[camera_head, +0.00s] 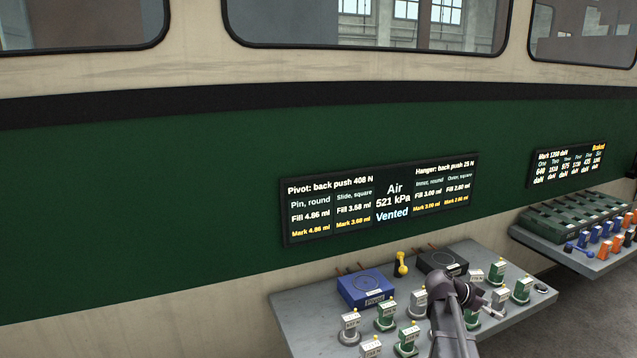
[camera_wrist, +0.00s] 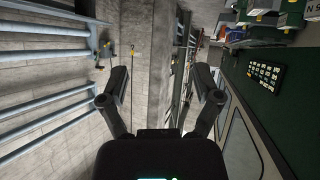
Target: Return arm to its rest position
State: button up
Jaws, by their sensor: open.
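My gripper (camera_wrist: 161,88) shows in the wrist view with its two dark fingers spread wide apart and nothing between them. Beyond the fingers lie a grey wall or floor surface and metal rails. In the head view my dark arm (camera_head: 452,305) rises in front of the grey bench, over its right half. The gripper's fingers cannot be made out clearly in the head view.
The grey bench (camera_head: 310,318) carries a blue box (camera_head: 366,290), a black box (camera_head: 442,263), a yellow item (camera_head: 401,264) and several small labelled units. A black display (camera_head: 380,198) hangs on the green tram side above. A second bench (camera_head: 566,249) stands at the right.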

jog(key=s+a+f+n+y, duration=0.3)
jog(key=s+a+n+y, duration=0.1)
jog(key=a, duration=0.6)
jog(key=s+a+f+n+y, duration=0.3)
jog(key=s+a+n, duration=0.3)
jog(key=a, duration=0.4)
jog(key=s+a+f+n+y, duration=0.3)
jog(key=s+a+n+y, duration=0.2)
jog(key=a, duration=0.5)
jog(key=shift+f+n, duration=0.2)
jog(key=shift+n, duration=0.4)
jog(key=shift+a, duration=0.1)
